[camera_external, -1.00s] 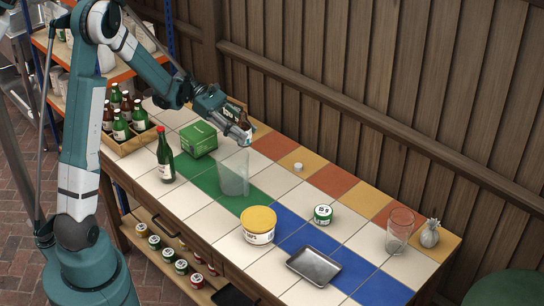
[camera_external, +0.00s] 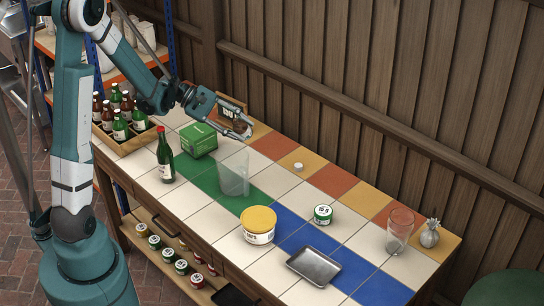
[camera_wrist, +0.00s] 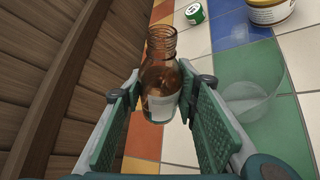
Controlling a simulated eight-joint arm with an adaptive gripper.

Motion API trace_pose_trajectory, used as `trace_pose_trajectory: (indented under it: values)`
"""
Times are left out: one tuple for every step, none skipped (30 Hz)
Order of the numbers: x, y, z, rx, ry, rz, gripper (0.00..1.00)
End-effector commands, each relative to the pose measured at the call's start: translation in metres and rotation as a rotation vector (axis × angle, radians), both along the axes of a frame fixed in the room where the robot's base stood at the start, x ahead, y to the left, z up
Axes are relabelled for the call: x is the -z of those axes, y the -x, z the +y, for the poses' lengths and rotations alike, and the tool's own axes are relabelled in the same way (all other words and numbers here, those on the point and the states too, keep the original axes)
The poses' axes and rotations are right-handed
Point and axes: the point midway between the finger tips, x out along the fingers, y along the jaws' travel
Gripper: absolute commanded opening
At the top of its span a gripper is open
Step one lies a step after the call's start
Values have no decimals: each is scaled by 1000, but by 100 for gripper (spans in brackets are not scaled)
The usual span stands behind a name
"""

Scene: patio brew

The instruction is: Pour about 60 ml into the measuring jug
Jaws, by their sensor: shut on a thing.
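My gripper (camera_external: 243,130) is over the far left part of the tiled table, near the wooden wall. In the wrist view, a brown glass bottle (camera_wrist: 160,82) with a pale label and an open threaded neck is between the pads of my gripper (camera_wrist: 163,115), which is shut on it. In the external view the fingers largely hide this bottle. A clear, empty-looking jug (camera_external: 234,176) stands on the green tiles, nearer the camera than my gripper and apart from it. The jug also shows at the right of the wrist view (camera_wrist: 246,100). Any marks on it are too small to read.
A green box (camera_external: 199,140) and a green bottle (camera_external: 165,155) stand left of the jug. A yellow-lidded tub (camera_external: 258,224), green tin (camera_external: 323,214), metal tray (camera_external: 313,266), clear glass (camera_external: 399,230) and grey pomegranate-shaped object (camera_external: 430,234) stand rightward. A crate of bottles (camera_external: 125,142) is far left.

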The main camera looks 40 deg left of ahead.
Motion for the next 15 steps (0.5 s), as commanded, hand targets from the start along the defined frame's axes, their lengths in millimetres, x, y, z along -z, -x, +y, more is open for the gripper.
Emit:
trace_pose_trajectory:
  values:
    - [2,-1,0,-1,-12,-26,15]
    - [4,-1,1,-1,-20,-44,15]
    - [5,-1,1,-1,-32,-67,15]
    - [6,-2,1,-1,-40,-85,15]
    - [7,-2,1,-1,-48,-103,15]
    - [8,-2,1,-1,-60,-126,15]
    - [6,-3,1,-1,-68,-145,15]
    - [3,-4,2,-1,-76,-162,15]
    - [0,-4,2,0,-87,-185,15]
    - [-1,-5,2,-1,-96,-203,15]
    - [-3,-6,3,-2,-103,-220,15]
    - [-4,-7,3,-1,-114,-244,15]
    - [-5,-7,3,0,-123,-262,15]
    - [-4,-8,4,-1,-130,-279,15]
    - [-1,-8,4,-1,-142,-303,15]
